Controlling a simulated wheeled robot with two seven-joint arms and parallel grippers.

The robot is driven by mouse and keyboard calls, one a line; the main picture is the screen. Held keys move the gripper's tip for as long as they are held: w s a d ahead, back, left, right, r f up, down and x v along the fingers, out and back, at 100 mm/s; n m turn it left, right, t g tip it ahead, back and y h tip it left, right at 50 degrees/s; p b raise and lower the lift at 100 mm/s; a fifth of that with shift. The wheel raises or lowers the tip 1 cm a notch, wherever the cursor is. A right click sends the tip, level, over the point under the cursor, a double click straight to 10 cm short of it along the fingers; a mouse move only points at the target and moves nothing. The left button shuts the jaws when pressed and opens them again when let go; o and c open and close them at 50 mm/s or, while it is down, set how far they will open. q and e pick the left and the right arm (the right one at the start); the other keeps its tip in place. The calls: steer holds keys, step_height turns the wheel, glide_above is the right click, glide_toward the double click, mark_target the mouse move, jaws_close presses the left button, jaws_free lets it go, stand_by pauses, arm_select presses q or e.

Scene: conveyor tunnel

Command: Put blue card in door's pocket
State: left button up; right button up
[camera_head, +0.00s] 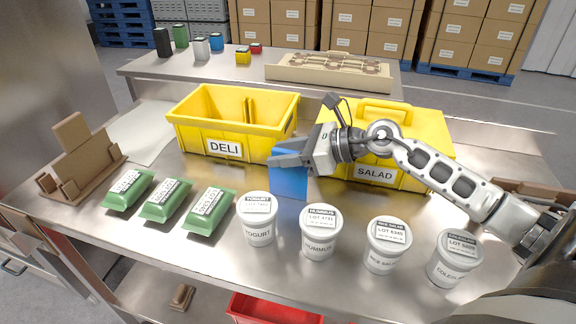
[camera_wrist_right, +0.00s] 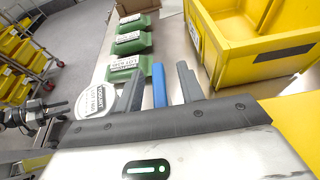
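The blue card (camera_head: 289,182) stands upright in front of the gap between the two yellow bins. My right gripper (camera_head: 290,154) is at the card's upper part, reaching in from the right. In the right wrist view the blue card (camera_wrist_right: 159,86) lies between the two fingers (camera_wrist_right: 160,88), with a visible gap on each side, so the gripper looks open around it. Whether the card's lower edge rests on the table is unclear. No door's pocket can be made out for certain; a brown holder (camera_head: 88,163) with an upright panel stands at the left.
The yellow DELI bin (camera_head: 190,139) and SALAD bin (camera_head: 425,178) stand behind the card. Three green packs (camera_head: 168,200) lie at left. Several white tubs, including the yogurt tub (camera_head: 258,222), line the front. A red bin (camera_head: 270,308) is below the table edge.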

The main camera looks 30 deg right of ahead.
steer(key=shift+w+a+f, duration=0.25)
steer(key=shift+w+a, duration=0.15)
jaws_close()
steer(key=shift+r, duration=0.2)
